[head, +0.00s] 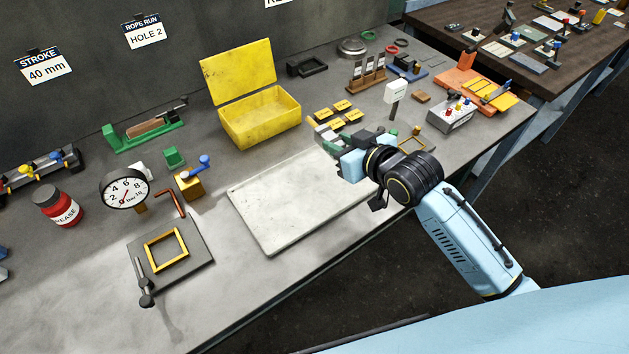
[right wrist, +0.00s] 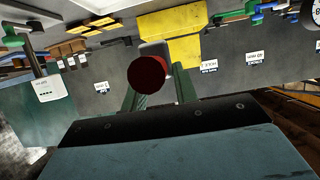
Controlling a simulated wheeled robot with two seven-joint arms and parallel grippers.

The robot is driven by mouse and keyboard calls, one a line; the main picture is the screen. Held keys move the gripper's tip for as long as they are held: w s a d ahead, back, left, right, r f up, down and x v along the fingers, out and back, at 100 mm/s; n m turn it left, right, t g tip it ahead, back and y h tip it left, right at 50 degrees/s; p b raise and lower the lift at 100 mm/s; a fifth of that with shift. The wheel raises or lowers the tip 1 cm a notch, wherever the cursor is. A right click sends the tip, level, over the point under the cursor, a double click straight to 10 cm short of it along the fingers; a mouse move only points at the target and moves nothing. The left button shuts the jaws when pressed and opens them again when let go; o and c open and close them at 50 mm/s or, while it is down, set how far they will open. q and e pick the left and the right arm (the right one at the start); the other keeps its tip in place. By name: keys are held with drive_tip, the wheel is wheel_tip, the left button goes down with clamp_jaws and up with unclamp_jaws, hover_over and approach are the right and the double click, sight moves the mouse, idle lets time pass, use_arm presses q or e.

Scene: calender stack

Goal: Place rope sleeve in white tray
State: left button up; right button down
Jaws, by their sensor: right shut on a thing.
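The white tray (head: 285,215) lies flat and empty on the bench in the middle of the head view. My right gripper (head: 335,150) is over the tray's far right corner. In the right wrist view, my right gripper (right wrist: 158,88) is shut on a dark red, round-ended piece, which I take to be the rope sleeve (right wrist: 147,75). A grey part shows just behind it. In the head view the gripper and wrist hide the held piece. My left gripper is not in view.
An open yellow box (head: 262,118) stands behind the tray. Several small yellow blocks (head: 342,105) lie to its right. A dial gauge (head: 124,189), a red hex key (head: 171,203) and a dark plate with a brass frame (head: 185,270) lie left of the tray.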

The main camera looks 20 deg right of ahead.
wheel_tip(320, 180, down, 6)
drive_tip(key=shift+w+d+b, duration=0.1)
drive_tip(key=shift+w+b, duration=0.05)
drive_tip(key=shift+b, duration=0.35)
drive_tip(key=shift+f, duration=0.6)
wheel_tip(320, 180, down, 2)
drive_tip(key=shift+f+b, duration=0.2)
drive_tip(key=shift+b, duration=0.15)
drive_tip(key=shift+f, duration=0.3)
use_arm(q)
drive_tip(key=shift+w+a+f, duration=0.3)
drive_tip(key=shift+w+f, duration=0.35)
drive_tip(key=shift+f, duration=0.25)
